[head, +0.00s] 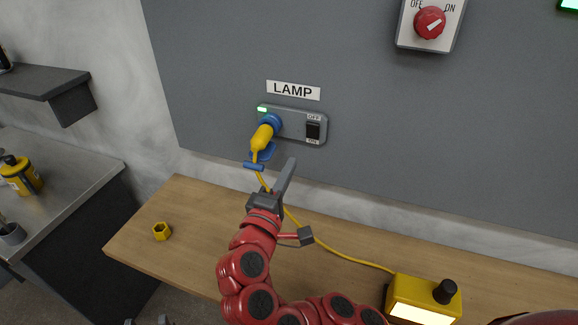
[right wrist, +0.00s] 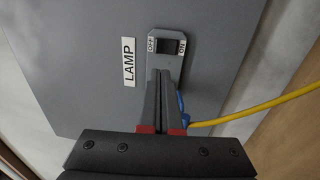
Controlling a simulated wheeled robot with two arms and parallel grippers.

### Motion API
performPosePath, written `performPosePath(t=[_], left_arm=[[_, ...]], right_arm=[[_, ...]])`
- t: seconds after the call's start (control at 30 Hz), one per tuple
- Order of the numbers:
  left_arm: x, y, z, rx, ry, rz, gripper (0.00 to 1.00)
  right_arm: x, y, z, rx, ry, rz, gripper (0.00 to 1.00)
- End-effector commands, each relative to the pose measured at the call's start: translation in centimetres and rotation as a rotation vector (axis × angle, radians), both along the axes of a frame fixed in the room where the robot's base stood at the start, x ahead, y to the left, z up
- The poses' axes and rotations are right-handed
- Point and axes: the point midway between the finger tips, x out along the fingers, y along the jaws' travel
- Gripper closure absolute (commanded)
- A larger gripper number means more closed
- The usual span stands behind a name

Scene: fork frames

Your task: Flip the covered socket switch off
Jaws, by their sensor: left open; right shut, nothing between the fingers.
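The grey socket plate (head: 290,120) under the LAMP label (head: 293,90) carries a dark rocker switch (head: 313,130), marked OFF above and ON below. A small green light (head: 262,109) glows on the plate. A yellow plug (head: 262,137) sits in the blue socket, with a blue flap (head: 265,154) below. My right gripper (head: 288,166) is shut and empty, below the switch. In the right wrist view its fingers (right wrist: 162,84) point toward the plate and hide part of it; the switch (right wrist: 168,46) shows beyond the tips. Contact cannot be told. My left gripper (head: 149,321) is open, barely in view.
A yellow cord (head: 335,250) runs from the plug to a yellow lamp box (head: 425,295) with a bright panel. A red rotary knob (head: 429,22) is on the upper right of the board. A yellow nut (head: 161,231) lies on the wooden bench (head: 190,205).

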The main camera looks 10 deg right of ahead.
Motion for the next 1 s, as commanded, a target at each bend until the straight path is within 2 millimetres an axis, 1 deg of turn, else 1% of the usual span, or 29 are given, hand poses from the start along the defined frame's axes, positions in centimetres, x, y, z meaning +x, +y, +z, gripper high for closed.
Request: performPosePath(t=[0.03,0.1,0.2,0.3,0.5,0.7,1.0], left_arm=[[0.0,0.0,0.2,0.000,0.000,0.000,0.50],[0.0,0.0,0.3,0.000,0.000,0.000,0.50],[0.0,0.0,1.6,0.000,0.000,0.000,0.50],[0.0,0.0,2.3,0.000,0.000,0.000,0.50],[0.0,0.0,3.7,0.000,0.000,0.000,0.50],[0.0,0.0,4.1,0.000,0.000,0.000,0.50],[0.0,0.0,4.1,0.000,0.000,0.000,0.50]], right_arm=[[0.8,-0.7,0.4,-0.005,-0.004,-0.005,1.00],[2.0,-1.6,0.6,-0.005,-0.002,-0.008,1.00],[3.8,-2.8,1.0,0.001,0.003,-0.005,1.00],[5.6,-3.9,1.2,0.001,0.003,-0.005,1.00],[8.1,-5.6,1.6,0.002,0.000,-0.003,1.00],[9.2,-6.3,1.5,0.001,0.001,-0.002,1.00],[9.3,-6.3,1.4,0.000,0.000,0.000,1.00]])
